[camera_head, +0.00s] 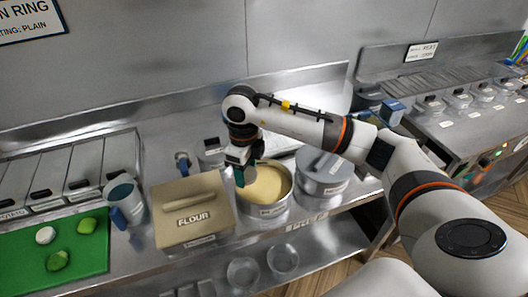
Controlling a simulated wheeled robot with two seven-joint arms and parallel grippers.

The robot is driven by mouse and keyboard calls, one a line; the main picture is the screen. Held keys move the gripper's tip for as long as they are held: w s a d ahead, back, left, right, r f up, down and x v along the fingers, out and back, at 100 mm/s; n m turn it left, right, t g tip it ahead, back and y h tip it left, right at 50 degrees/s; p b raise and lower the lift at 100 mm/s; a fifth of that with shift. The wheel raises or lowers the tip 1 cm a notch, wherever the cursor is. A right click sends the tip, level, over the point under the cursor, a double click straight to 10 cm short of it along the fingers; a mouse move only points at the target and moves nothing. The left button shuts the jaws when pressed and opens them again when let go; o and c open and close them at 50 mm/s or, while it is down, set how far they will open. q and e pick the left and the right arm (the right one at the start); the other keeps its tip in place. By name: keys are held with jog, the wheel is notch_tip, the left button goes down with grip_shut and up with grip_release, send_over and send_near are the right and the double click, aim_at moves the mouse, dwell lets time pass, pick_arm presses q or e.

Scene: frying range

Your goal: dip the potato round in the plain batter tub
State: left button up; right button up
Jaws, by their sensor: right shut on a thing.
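A round metal tub (262,211) of pale yellow batter (268,184) stands on the steel counter, its front label too small to read. My right gripper (240,177) reaches in from the right and points down at the tub's left inner side. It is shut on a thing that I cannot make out. A dark teal piece shows at its fingertips; I cannot tell whether it is finger or held thing. A small white round piece (45,235) lies on the green board (85,262), but I cannot tell if it is potato. My left gripper is out of view.
A tan flour box (195,235) stands close left of the tub, and a lidded metal pot (323,175) close right. A metal jug (127,198) with a blue handle stands beside the board. Lidded bins (85,160) line the back left.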

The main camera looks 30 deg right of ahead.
aim_at(263, 194)
jog(key=m, duration=0.2)
jog(key=d+m, duration=0.1)
jog(key=m, duration=0.1)
jog(key=w+d+m+p, duration=0.1)
jog(key=m, duration=0.1)
jog(key=shift+w+f, duration=0.1)
jog(key=shift+f, duration=0.1)
jog(key=w+d+f+m+p, duration=0.25)
jog(key=d+m, duration=0.25)
jog(key=m, duration=0.9)
jog(key=f+b, duration=0.3)
jog(key=f, duration=0.1)
jog(key=f+b, duration=0.3)
jog(key=f, duration=0.1)
jog(key=f+b, duration=0.3)
jog(key=f, duration=0.1)
jog(key=shift+s+f, duration=0.15)
jog(key=shift+s, duration=0.25)
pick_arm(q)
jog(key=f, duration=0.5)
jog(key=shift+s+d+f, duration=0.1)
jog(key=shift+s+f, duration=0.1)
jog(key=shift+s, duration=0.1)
